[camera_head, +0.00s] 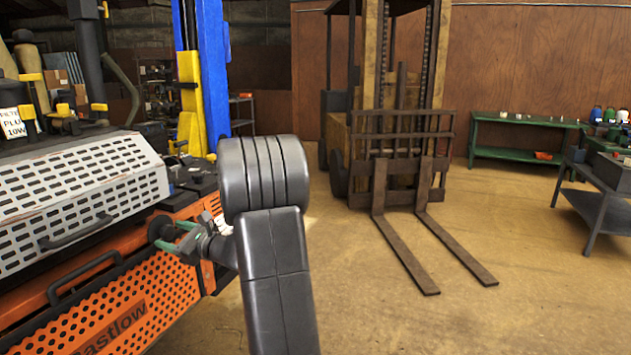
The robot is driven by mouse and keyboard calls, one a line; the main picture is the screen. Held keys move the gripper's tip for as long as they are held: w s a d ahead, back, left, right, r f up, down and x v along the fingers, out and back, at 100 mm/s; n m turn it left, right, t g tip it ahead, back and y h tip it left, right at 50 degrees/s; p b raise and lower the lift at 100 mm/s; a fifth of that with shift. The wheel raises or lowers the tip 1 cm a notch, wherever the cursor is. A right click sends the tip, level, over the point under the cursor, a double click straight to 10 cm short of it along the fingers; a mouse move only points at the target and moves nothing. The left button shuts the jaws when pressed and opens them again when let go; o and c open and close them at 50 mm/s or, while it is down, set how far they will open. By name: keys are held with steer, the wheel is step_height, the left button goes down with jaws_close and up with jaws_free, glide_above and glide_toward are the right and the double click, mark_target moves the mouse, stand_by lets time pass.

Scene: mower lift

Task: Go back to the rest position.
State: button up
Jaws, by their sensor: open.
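My gripper (172,236) is at the left, beside the front corner of the orange machine (150,305). Its green-tipped fingers point left and stand apart, with nothing clearly held between them. A dark round knob (160,227) on the machine's side shows right at the fingertips. I cannot tell whether the fingers touch it. My dark grey arm fills the lower middle of the view and hides part of the floor and the machine's right end.
A perforated grey cover (75,190) tops the machine. A blue lift post (213,75) stands behind it. A forklift (400,130) with lowered forks (455,245) stands ahead. A green bench (520,119) and a dark table (605,170) are at right. Floor at lower right is clear.

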steer(key=shift+r+m+p, duration=0.25)
steer(key=shift+m+p, duration=1.25)
steer(key=shift+p, duration=1)
steer(key=b+v, duration=0.1)
steer(key=v, duration=0.5)
steer(key=shift+f, duration=0.2)
